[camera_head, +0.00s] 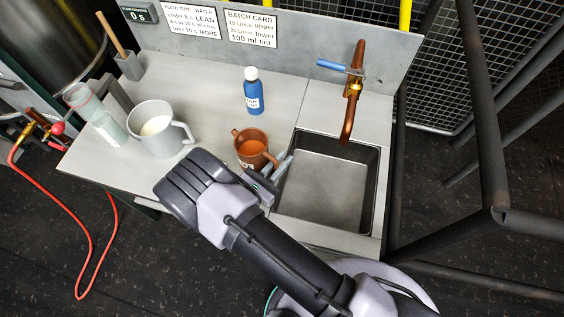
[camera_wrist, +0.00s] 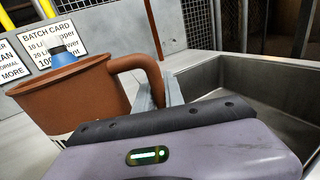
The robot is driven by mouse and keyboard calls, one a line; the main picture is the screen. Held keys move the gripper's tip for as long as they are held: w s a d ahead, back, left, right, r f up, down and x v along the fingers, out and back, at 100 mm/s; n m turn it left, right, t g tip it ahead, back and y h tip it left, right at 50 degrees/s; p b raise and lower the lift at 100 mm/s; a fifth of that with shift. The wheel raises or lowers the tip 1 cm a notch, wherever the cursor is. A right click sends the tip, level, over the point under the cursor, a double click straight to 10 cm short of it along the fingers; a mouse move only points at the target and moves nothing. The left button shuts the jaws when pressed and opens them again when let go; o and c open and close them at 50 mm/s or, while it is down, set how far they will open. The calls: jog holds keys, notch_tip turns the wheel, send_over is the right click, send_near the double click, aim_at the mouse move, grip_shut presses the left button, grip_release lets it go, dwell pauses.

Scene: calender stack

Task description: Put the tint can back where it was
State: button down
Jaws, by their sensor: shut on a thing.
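The tint can (camera_head: 241,143) is a brown-orange mug-like can with a side handle, a white label and orange liquid inside. It is near the sink's left edge and looks roughly upright. In the wrist view, the can (camera_wrist: 75,98) fills the left side, its handle reaching right to my fingers. My gripper (camera_head: 280,167) is shut on the handle; the grey fingers also show in the wrist view (camera_wrist: 158,95). I cannot tell whether the can's base touches the counter. The can's lower part is hidden in the wrist view.
A blue bottle (camera_head: 254,97) with a white cap stands behind the can. A grey-white jug (camera_head: 150,144) of pale liquid and a glass vessel (camera_head: 106,127) stand left. The sink (camera_head: 325,187) lies right, under a copper tap (camera_head: 349,108). Bare counter (camera_head: 205,100) lies between jug and bottle.

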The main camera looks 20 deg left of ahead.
jog(key=c, duration=1.4)
grip_release()
jog(key=shift+c, duration=0.2)
jog(key=shift+s+r, duration=0.15)
jog(key=p+v, duration=0.2)
jog(key=v, duration=0.9)
jog(key=shift+s+a+p, duration=0.15)
jog(key=shift+s+p, duration=0.2)
